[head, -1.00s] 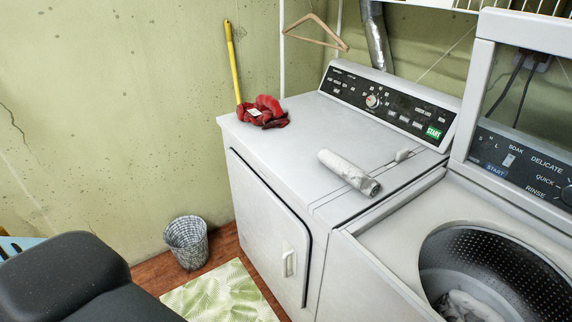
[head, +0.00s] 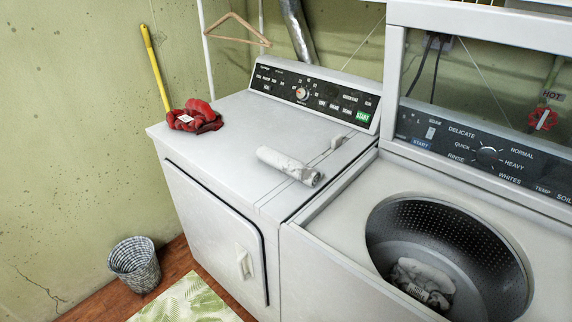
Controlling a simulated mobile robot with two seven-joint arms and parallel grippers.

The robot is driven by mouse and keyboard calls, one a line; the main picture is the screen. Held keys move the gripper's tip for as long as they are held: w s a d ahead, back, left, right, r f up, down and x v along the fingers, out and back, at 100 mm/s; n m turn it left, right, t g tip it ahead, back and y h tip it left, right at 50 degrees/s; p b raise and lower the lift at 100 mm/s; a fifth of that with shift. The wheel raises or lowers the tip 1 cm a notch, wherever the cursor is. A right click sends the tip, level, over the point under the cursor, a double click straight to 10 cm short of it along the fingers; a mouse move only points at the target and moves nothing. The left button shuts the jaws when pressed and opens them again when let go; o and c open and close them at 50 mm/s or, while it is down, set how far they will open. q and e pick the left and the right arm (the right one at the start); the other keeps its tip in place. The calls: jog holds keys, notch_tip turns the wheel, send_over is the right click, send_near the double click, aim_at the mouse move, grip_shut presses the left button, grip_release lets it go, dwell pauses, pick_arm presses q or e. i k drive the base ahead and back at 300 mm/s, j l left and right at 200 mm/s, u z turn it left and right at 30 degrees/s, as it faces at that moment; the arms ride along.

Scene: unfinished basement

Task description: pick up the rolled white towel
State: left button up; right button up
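The rolled white towel (head: 289,166) lies on the top of the white dryer (head: 232,150), near its right edge. It is a narrow cylinder lying at a slant, with its rolled end toward the lower right. Nothing touches it from above. Neither of my grippers shows in the head view.
A woven basket (head: 135,264) and a green leaf-patterned mat (head: 186,301) are on the floor.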

aim_at(300, 172)
jog(key=j+z, duration=0.35)
jog(key=k+j+z, duration=0.15)
jog(key=j+z, duration=0.25)
jog(key=k+j+z, duration=0.15)
jog(key=j+z, duration=0.2)
